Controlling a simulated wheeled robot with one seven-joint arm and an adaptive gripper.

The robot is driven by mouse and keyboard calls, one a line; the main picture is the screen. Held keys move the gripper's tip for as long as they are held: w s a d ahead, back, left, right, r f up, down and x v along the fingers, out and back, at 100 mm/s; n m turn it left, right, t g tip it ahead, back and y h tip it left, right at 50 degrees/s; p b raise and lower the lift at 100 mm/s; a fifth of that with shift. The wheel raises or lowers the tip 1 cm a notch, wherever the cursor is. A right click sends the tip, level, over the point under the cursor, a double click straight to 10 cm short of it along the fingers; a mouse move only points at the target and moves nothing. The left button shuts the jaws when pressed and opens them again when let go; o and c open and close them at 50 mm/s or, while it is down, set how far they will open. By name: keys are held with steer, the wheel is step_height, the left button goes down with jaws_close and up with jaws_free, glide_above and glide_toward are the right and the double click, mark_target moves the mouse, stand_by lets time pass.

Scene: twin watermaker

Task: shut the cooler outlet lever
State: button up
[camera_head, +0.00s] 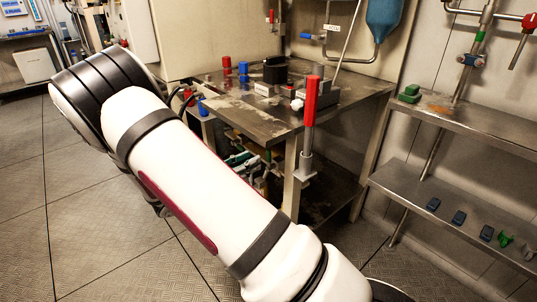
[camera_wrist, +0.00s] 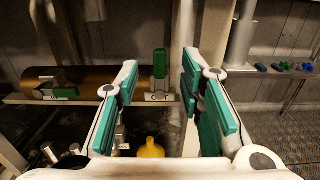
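My gripper (camera_wrist: 160,66) is open in the wrist view, with one green-padded finger on each side. A green lever (camera_wrist: 160,62) stands upright between the fingertips, beyond them or level with them; I cannot tell the depth. It sits on a small fitting at a copper-brown cylinder (camera_wrist: 115,84). Another green-handled fitting (camera_wrist: 62,92) lies level at the cylinder's left part. No label shows which lever is the cooler outlet. In the head view my arm hides part of the space under the table, and my gripper is out of sight. Green parts (camera_head: 240,158) show under the table.
A metal table (camera_head: 262,115) holds several fittings. A red-handled lever (camera_head: 310,100) stands upright at its front corner. A shelf unit (camera_head: 470,125) is at right. In the wrist view, a grey post (camera_wrist: 240,45) is right of the fingers and a yellow object (camera_wrist: 151,149) lies below.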

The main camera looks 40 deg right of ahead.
mark_target(267, 151)
steer(key=d+b, duration=0.2)
steer(key=d, duration=0.6)
steer(key=shift+w+d, duration=0.1)
steer(key=shift+w, duration=0.05)
jaws_close()
